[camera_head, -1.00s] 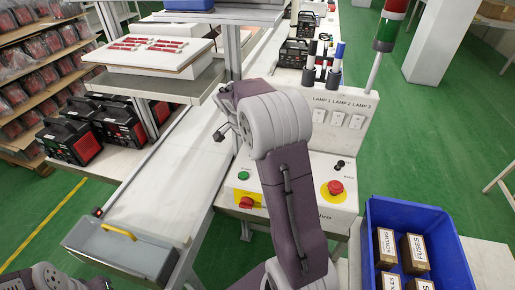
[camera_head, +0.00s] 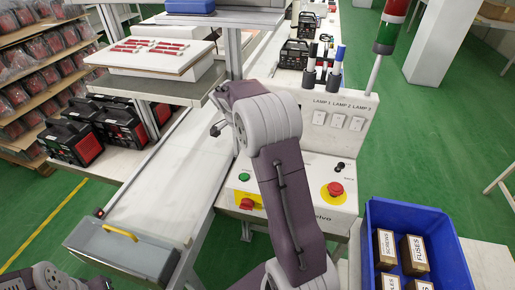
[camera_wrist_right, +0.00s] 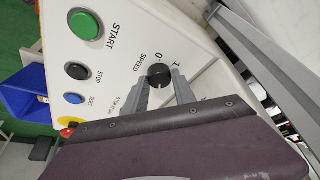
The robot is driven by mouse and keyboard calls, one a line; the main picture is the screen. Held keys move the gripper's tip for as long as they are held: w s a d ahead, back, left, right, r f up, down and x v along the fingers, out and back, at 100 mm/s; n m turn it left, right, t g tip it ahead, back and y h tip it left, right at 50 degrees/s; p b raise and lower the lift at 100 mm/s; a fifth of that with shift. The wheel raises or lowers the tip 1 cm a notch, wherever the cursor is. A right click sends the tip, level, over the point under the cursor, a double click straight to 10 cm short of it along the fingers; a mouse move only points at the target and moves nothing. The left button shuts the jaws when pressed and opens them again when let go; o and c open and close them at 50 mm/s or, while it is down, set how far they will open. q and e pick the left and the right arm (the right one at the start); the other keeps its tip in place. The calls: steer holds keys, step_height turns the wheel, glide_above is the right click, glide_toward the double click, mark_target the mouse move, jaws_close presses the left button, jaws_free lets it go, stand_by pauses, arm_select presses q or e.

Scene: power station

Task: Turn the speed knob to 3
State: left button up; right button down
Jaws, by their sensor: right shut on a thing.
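The black speed knob (camera_wrist_right: 158,76) sits on a white sloped control panel (camera_wrist_right: 128,40), beside the word SPEED and the marks 0 and 1. Other marks are hidden, and I cannot read its pointer. My right gripper (camera_wrist_right: 161,86) is shut on the knob in the right wrist view, one finger on each side. In the head view, my right gripper (camera_head: 217,128) shows small, left of my arm, and the knob is hidden. Only part of my left arm shows at the lower left, without its gripper.
The panel bears a green START button (camera_wrist_right: 86,25), a black STOP button (camera_wrist_right: 78,71), a blue button (camera_wrist_right: 74,98) and a red emergency stop (camera_head: 335,189). A metal post (camera_head: 232,55) and a shelf (camera_head: 165,85) stand close to my right gripper.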

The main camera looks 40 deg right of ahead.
steer(key=c, duration=1)
jaws_free()
steer(key=shift+c, duration=0.2)
steer(key=r, duration=0.2)
steer(key=s+r, duration=0.1)
steer(key=r, duration=0.1)
steer(key=shift+d+r, duration=0.2)
steer(key=shift+r, duration=0.1)
steer(key=s+d+r, duration=0.3)
steer(key=s+r, duration=0.3)
steer(key=s, duration=0.4)
steer(key=shift+d+r, duration=0.15)
steer(key=shift+d, duration=0.05)
